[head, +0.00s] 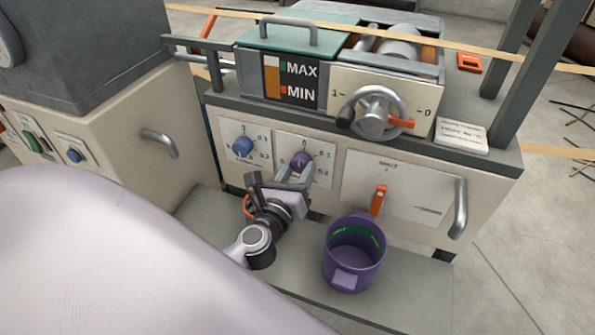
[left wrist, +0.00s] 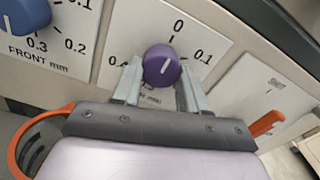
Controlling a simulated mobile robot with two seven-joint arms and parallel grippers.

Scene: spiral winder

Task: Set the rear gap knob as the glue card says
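The purple knob (left wrist: 161,65) is on a white dial plate (head: 318,172) marked 0, 0.1 and further numbers; it also shows in the head view (head: 302,160). Its white line points roughly at 0. The word under it is partly hidden by my fingers. My left gripper (left wrist: 161,82) is at this knob, one finger on each side, very close to its edges. I cannot tell whether they press on it. A small white card with print (head: 461,134) lies on the ledge at right, too small to read. My right gripper is not in view.
A blue front knob (head: 243,146) sits left of the purple one. A purple pot (head: 354,255) stands on the low shelf (head: 410,290) to the right. An orange lever (head: 379,200) and a grey handle (head: 459,208) stick out at right. A handwheel (head: 375,112) is above.

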